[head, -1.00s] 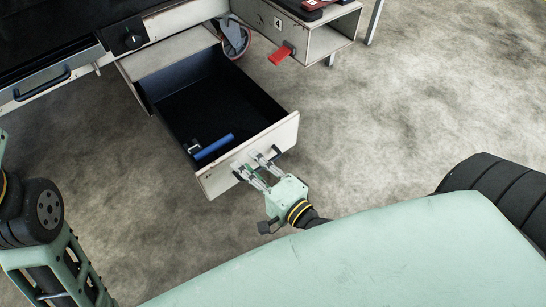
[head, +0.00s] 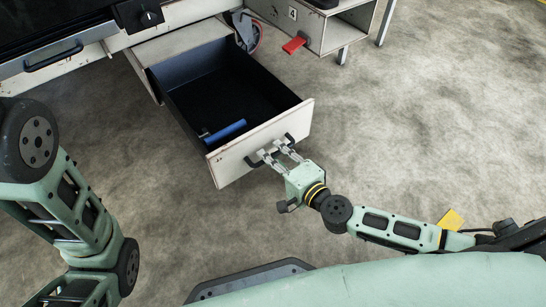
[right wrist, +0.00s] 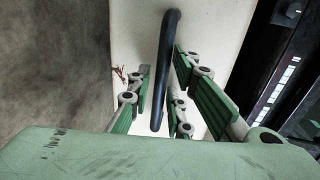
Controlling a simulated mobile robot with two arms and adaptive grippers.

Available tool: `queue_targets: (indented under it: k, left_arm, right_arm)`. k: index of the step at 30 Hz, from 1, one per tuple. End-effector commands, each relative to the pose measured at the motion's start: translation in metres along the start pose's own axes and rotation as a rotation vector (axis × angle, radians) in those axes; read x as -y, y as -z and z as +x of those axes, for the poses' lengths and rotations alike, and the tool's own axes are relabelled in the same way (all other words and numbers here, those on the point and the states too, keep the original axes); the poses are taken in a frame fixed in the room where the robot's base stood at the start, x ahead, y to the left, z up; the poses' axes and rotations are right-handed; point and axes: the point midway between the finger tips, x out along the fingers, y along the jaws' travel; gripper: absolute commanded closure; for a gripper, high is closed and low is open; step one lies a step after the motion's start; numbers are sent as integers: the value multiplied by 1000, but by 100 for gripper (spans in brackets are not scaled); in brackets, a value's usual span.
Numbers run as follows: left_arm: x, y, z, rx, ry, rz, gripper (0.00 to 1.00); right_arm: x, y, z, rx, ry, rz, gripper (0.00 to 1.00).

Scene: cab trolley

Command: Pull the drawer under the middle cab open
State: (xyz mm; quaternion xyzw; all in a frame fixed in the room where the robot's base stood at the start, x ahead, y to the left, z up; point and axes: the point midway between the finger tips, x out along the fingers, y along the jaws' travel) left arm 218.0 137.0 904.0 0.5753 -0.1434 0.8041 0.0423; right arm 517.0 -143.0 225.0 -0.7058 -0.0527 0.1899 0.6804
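The drawer (head: 290,115) under the cab is pulled far out, with a dark inside and a white front. A blue-handled tool (head: 224,131) lies inside it. The drawer's dark bar handle (head: 288,140) is on its front. My right gripper (head: 277,153) is at this handle. In the right wrist view, its green-padded fingers (right wrist: 168,92) stand apart on either side of the handle (right wrist: 166,70), with gaps showing, so it is open around the bar. My left arm shows at the left, but its gripper is outside the head view.
The cab above has a black knob (head: 150,16) and another handle (head: 53,56) at left. A caster wheel (head: 246,32) and a red pedal-like part (head: 294,43) are beyond the drawer.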

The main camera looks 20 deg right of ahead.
Motion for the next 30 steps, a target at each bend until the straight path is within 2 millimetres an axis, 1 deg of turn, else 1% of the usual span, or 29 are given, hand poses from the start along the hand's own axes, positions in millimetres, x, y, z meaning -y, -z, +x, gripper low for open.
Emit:
queue_targets:
  k: [3,11,17,30]
  left_arm:
    - [-1,3,1,-7,-3,1,100]
    - [-1,3,2,-8,-3,1,100]
    - [-1,3,2,-8,-4,1,100]
    - [-1,3,2,-8,-4,1,100]
  right_arm:
    - [0,0,6,1,1,0,82]
    - [0,-1,7,1,0,0,82]
    - [0,-1,7,1,0,0,100]
    - [0,-1,6,1,-1,0,100]
